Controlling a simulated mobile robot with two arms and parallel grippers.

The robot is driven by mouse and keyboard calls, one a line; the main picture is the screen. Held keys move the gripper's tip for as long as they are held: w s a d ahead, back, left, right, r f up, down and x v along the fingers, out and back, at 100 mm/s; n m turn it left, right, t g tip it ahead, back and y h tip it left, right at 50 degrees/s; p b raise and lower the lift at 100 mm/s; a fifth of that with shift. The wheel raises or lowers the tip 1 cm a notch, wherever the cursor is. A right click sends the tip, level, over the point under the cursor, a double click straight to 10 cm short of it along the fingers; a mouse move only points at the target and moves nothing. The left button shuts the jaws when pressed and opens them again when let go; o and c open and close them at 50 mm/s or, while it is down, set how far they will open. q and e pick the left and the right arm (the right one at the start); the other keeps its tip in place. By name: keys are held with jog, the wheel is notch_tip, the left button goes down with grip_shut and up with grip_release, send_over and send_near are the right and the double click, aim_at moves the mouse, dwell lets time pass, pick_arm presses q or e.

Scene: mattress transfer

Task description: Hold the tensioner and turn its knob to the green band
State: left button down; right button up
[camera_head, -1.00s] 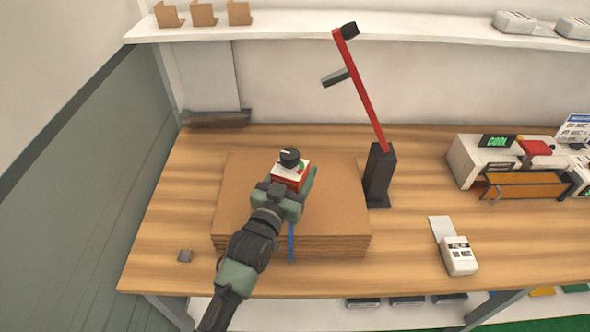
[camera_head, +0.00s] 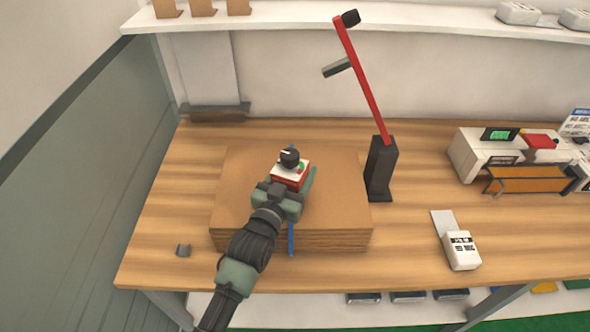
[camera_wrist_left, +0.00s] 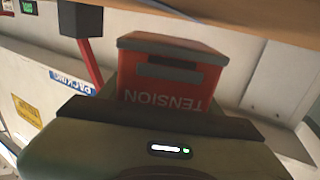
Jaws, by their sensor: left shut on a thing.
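The tensioner (camera_head: 288,178) is a small red box with a pale top, sitting on the stack of brown cardboard sheets (camera_head: 240,190). Its black knob (camera_head: 289,158) with a white pointer mark stands on top. The green band (camera_head: 301,167) shows at the right of the knob; whether the pointer is on it I cannot tell. My left gripper (camera_head: 284,190) is shut on the tensioner from the near side. In the left wrist view the red tensioner body (camera_wrist_left: 165,88) reads TENSION upside down. A blue strap (camera_head: 291,240) runs down the stack's front. My right gripper is not in view.
A black stand (camera_head: 380,170) with a raised red lever (camera_head: 362,90) stands right of the stack. A white label device (camera_head: 461,250) lies at front right, and white machines (camera_head: 480,155) stand at back right.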

pick_arm(q)
jog(key=shift+f, duration=0.1)
jog(key=shift+f+b, duration=0.35)
jog(key=shift+b, duration=0.05)
jog(key=shift+f, duration=0.35)
